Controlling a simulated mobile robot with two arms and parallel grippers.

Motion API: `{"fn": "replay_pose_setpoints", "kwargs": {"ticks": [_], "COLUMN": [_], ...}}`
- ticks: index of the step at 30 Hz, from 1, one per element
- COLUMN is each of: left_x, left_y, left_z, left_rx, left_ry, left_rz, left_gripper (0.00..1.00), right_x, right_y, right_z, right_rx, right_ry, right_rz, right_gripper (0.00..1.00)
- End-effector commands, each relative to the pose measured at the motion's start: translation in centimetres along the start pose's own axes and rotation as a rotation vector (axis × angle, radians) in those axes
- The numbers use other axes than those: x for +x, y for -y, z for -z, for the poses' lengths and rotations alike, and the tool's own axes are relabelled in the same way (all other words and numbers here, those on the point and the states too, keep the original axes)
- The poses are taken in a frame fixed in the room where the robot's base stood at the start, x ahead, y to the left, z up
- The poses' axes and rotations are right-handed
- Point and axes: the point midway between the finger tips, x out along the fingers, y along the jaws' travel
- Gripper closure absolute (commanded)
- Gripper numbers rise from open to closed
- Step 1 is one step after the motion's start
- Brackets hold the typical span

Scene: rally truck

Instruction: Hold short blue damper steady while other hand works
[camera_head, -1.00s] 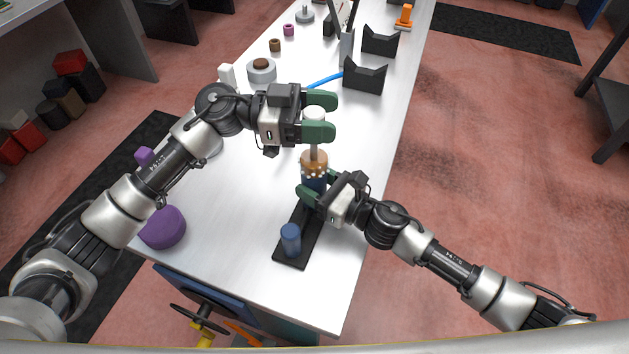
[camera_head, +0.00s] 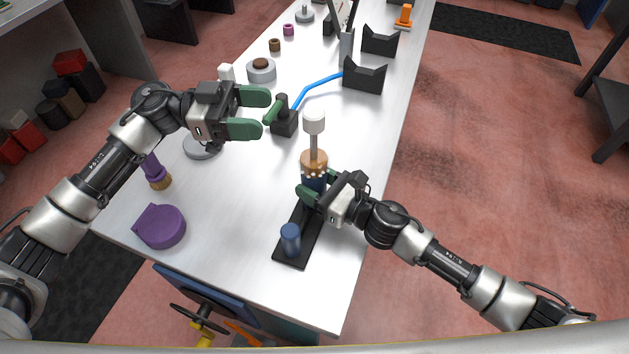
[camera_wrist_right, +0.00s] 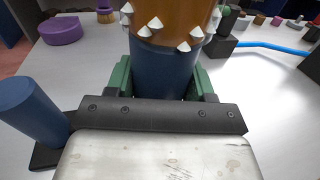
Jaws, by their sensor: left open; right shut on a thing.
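The short blue damper (camera_head: 314,180) stands upright on a black base plate (camera_head: 297,252). It has an orange-brown collar (camera_head: 314,160) with pale spikes, and a grey rod topped by a white cap (camera_head: 314,122). My right gripper (camera_head: 313,190) is shut around its blue body, low down. In the right wrist view the blue body (camera_wrist_right: 165,72) sits between the green fingers, below the spiked collar. My left gripper (camera_head: 263,113) is open and empty, to the left of the white cap and apart from it.
A plain blue cylinder (camera_head: 290,239) stands on the plate's near end.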

Motion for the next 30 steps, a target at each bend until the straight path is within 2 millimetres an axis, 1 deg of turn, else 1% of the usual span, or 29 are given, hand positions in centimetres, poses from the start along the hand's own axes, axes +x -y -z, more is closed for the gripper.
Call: {"fn": "replay_pose_setpoints", "kwargs": {"ticks": [1,4,11,12,17,18,26,29,30], "left_x": [-0.5,-0.8,-0.9,-0.9,-0.9,-0.9,-0.9,-0.9,-0.9], "left_y": [0.0,0.0,0.0,0.0,0.0,0.0,0.0,0.0,0.0], "left_z": [-0.1,0.0,0.0,0.0,0.0,0.0,0.0,0.0,0.0], "left_rx": [-0.001,-0.001,0.000,0.000,0.000,0.000,0.000,0.000,0.000], "left_ry": [0.001,-0.001,-0.001,-0.001,-0.001,-0.001,-0.001,-0.001,-0.001], "left_rz": [0.001,0.000,0.000,0.000,0.000,0.000,0.000,0.000,0.000], "left_gripper": [0.32,0.32,0.32,0.32,0.32,0.32,0.32,0.32,0.32], "right_x": [-0.1,-0.1,0.0,0.0,0.0,0.0,-0.1,-0.8,-1.3], "right_y": [-0.1,-0.1,-0.1,-0.1,-0.1,0.0,0.0,0.0,0.0], "right_z": [0.2,0.2,0.2,0.2,0.1,0.1,0.0,0.2,0.2], "right_rx": [0.002,0.002,0.002,0.002,0.001,0.001,0.000,0.002,0.002], "right_ry": [-0.004,-0.004,-0.004,-0.004,-0.002,-0.002,-0.001,-0.003,-0.003], "right_rz": [-0.001,-0.001,-0.001,-0.001,-0.001,-0.001,0.000,0.001,0.001], "right_gripper": [0.92,0.92,0.92,0.44,0.19,0.17,0.17,0.17,0.17]}}
